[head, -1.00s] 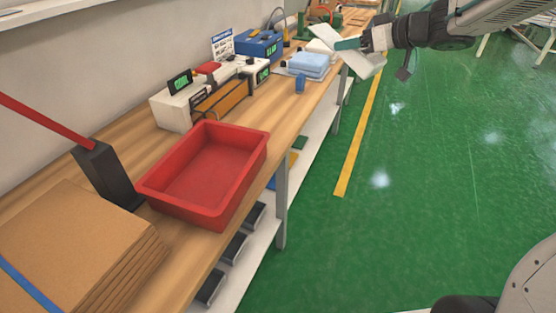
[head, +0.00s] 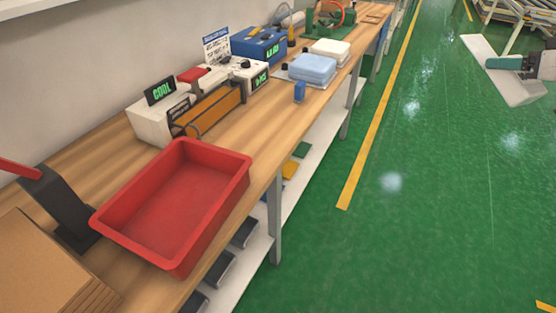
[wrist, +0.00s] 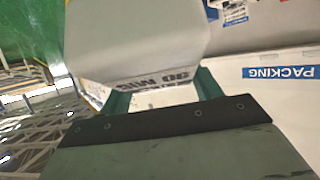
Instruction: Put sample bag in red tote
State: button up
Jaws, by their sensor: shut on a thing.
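The red tote (head: 180,208) stands on the wooden bench in the near left of the head view, and its inside is empty. The sample bag (head: 522,92) is a flat pale grey-white bag at the right of the head view, over the green floor and well away from the tote. My gripper (head: 494,63) is shut on it, with teal fingers across its middle. In the wrist view the bag (wrist: 135,40) fills the upper middle between the teal fingers, with dark printed letters at its lower edge.
Behind the tote stand a sealer marked COOL (head: 160,120), a blue box (head: 262,47), and folded blue (head: 312,66) and white packs (head: 330,50). A cardboard stack (head: 50,270) is at the near left.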

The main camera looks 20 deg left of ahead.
aim_at(180, 196)
jog(key=z, duration=0.05)
jog(key=i, duration=2.05)
jog(key=u, duration=2.3)
